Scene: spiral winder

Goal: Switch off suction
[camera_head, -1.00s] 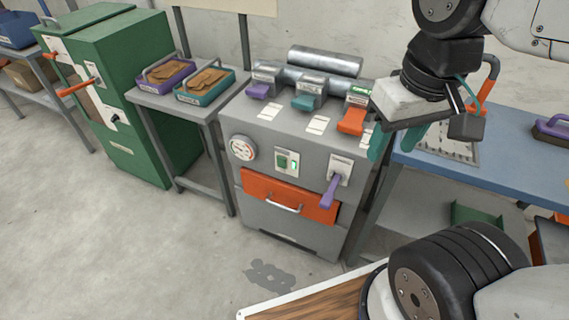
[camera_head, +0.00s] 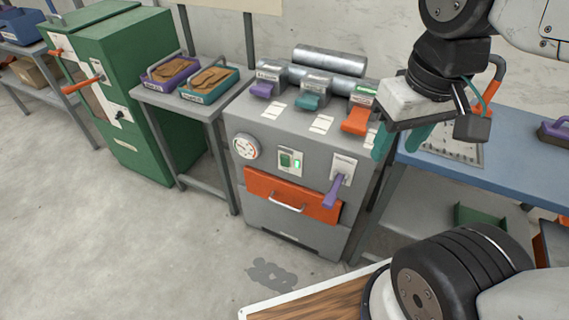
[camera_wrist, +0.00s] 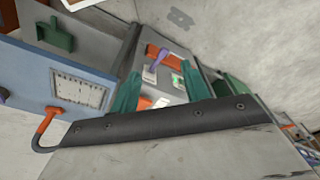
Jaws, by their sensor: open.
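The grey machine (camera_head: 238,200) stands mid-view in the head view. Its front carries a round gauge (camera_head: 245,147), a green rocker switch (camera_head: 290,160) with a lit green light, and a purple lever (camera_head: 334,190) hanging down from a pale plate (camera_head: 344,168). The plate's lettering is too small to read, so I cannot tell which control is the suction. My gripper (camera_head: 402,140) is open and empty, with teal fingers, at the machine's upper right, apart from the lever. In the wrist view the purple lever (camera_wrist: 159,57) shows between the fingers (camera_wrist: 161,72), beyond them.
Purple, teal and orange paddles (camera_head: 355,121) sit on the machine's top, before metal rollers (camera_head: 325,65). An orange drawer (camera_head: 260,187) is below the controls. A blue table (camera_head: 510,160) stands right; a stand with two trays (camera_head: 208,84) and a green cabinet (camera_head: 150,40) stand left.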

